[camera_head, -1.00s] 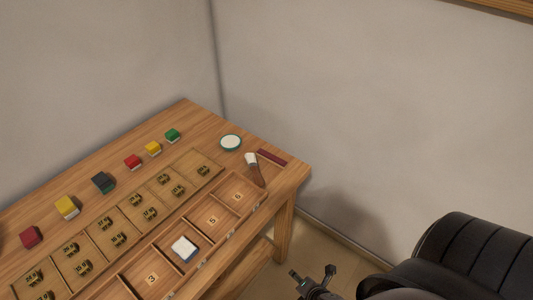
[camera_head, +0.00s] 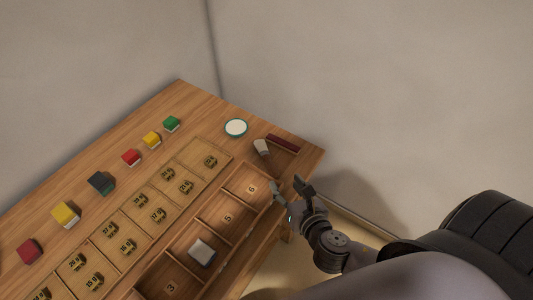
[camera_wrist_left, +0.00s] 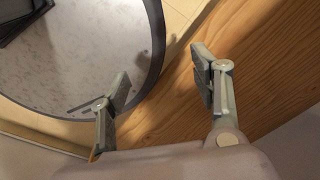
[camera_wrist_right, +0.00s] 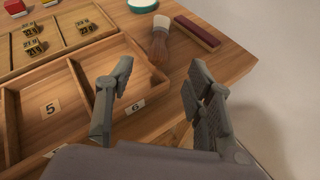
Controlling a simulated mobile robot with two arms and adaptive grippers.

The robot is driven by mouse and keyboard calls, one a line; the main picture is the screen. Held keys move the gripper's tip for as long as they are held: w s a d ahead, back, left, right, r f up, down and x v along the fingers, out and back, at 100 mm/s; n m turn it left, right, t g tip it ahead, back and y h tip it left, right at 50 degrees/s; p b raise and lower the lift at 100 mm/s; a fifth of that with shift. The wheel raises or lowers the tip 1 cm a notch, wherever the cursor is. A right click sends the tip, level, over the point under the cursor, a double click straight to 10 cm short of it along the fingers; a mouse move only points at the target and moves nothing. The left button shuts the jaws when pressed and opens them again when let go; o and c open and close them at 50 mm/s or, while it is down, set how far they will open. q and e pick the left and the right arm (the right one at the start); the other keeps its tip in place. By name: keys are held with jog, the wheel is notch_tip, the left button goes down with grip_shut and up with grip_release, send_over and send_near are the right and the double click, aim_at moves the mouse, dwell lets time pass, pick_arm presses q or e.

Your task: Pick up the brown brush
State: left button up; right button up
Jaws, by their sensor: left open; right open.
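The brown brush (camera_head: 262,147) lies near the table's far right corner, just beyond compartment 6. In the right wrist view its pale end points away and its brown part (camera_wrist_right: 158,46) points toward my right gripper. My right gripper (camera_head: 289,186) is open and empty near the table's right edge, on the near side of the brush. In the right wrist view the brush shows beyond and between the open fingertips (camera_wrist_right: 158,75), apart from them. My left gripper (camera_wrist_left: 160,68) is open and empty in the left wrist view and does not show in the head view.
A dark red bar (camera_head: 284,143) lies right of the brush, and a round white dish with a green rim (camera_head: 236,128) stands behind it. The wooden tray (camera_head: 236,217) has numbered compartments; one holds a white block (camera_head: 202,252). Several coloured blocks line the table's left side.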

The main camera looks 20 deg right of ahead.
aim_at(273, 168)
jog(key=x, duration=0.5)
jog(key=shift+w, duration=0.15)
jog(key=shift+w+f+p, duration=0.2)
jog(key=shift+w+p, duration=0.1)
jog(key=shift+w, duration=0.15)
jog(key=shift+w+f, duration=0.15)
jog(key=shift+w, duration=0.15)
jog(key=shift+f+p+x, duration=0.2)
jog(key=shift+p+x, duration=0.15)
jog(key=shift+x, duration=1.95)
pick_arm(q)
jog(key=shift+w+r, duration=0.7)
jog(key=shift+r, duration=0.1)
pick_arm(e)
jog(key=shift+s, duration=0.1)
jog(key=shift+c, duration=0.3)
jog(key=shift+c, duration=0.7)
pick_arm(q)
jog(key=shift+s, duration=0.1)
pick_arm(e)
grip_shut()
